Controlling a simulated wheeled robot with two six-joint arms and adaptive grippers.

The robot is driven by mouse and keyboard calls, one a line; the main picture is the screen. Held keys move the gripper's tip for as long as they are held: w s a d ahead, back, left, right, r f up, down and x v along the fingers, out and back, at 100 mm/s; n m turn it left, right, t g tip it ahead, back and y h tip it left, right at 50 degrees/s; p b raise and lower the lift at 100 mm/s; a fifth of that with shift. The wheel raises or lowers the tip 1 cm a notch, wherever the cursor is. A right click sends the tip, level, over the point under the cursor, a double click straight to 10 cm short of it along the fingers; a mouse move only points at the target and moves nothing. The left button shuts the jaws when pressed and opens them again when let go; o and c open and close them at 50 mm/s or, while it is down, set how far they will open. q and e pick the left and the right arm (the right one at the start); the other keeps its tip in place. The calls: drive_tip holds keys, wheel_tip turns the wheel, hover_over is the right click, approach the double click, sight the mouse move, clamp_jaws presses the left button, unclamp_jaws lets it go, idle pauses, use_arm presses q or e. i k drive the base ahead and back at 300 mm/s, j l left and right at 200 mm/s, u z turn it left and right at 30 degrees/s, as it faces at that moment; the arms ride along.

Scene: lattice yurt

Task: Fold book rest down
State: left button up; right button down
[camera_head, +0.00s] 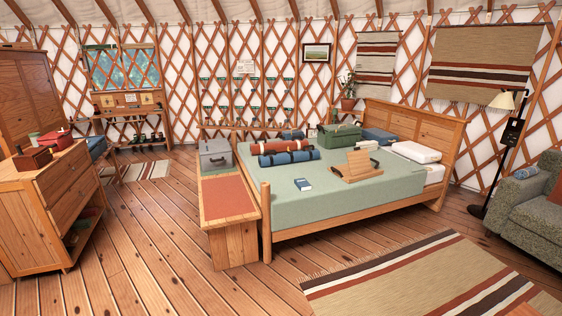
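A wooden book rest (362,164) lies on the green cover of the bed (335,195), right of the middle. Its back panel is raised and tilted above a flat wooden base. Neither of my grippers shows in this view.
Rolled bundles (289,157), a green case (339,136) and white pillows (416,152) lie on the bed. A wooden bench (235,245) stands at the bed's left side, with a grey box (216,154). Bare floor (150,240) lies left; a striped rug (400,285) lies in front.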

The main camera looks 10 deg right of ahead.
sight(359, 163)
drive_tip(key=i+l+z, duration=0.4)
drive_tip(key=i, duration=0.9)
drive_tip(key=i+j+z, duration=0.1)
drive_tip(key=i+z, duration=0.35)
drive_tip(key=i, duration=0.8)
drive_tip(key=i+l+u, duration=0.85)
drive_tip(key=l, duration=0.3)
drive_tip(key=i+l+u, duration=0.25)
drive_tip(key=l, duration=0.15)
drive_tip(key=i+l+u, duration=0.2)
drive_tip(key=l, duration=0.2)
drive_tip(key=l+u, duration=0.2)
drive_tip(key=l, duration=0.2)
drive_tip(key=i+l+u, duration=0.1)
drive_tip(key=l+u, duration=0.15)
drive_tip(key=l, duration=0.2)
